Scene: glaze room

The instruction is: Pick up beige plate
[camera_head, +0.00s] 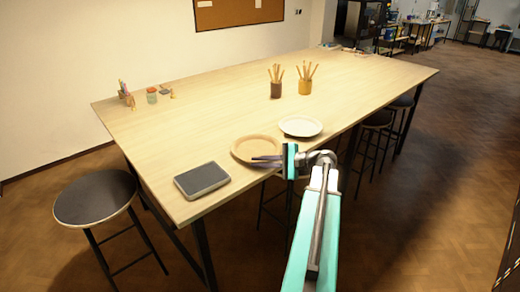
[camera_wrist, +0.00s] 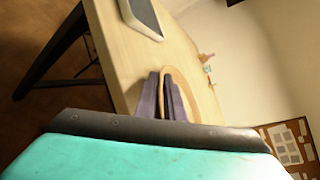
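The beige plate (camera_head: 257,147) lies flat near the front edge of the table, between a dark tablet and a white plate. My gripper (camera_head: 254,161) reaches in from the right at the plate's near rim. Its two dark fingers look parted, with a narrow gap. In the wrist view the fingers (camera_wrist: 165,96) are at the beige plate's rim (camera_wrist: 178,73), which shows among them. Whether they touch the plate cannot be told, and part of the rim is hidden by the fingers.
The dark tablet (camera_head: 202,180) lies left of the plate, and the white plate (camera_head: 301,126) lies right of it. Pencil cups (camera_head: 276,90) (camera_head: 305,87) stand farther back on the table (camera_head: 205,115). Stools (camera_head: 95,199) stand around it. The table's middle is clear.

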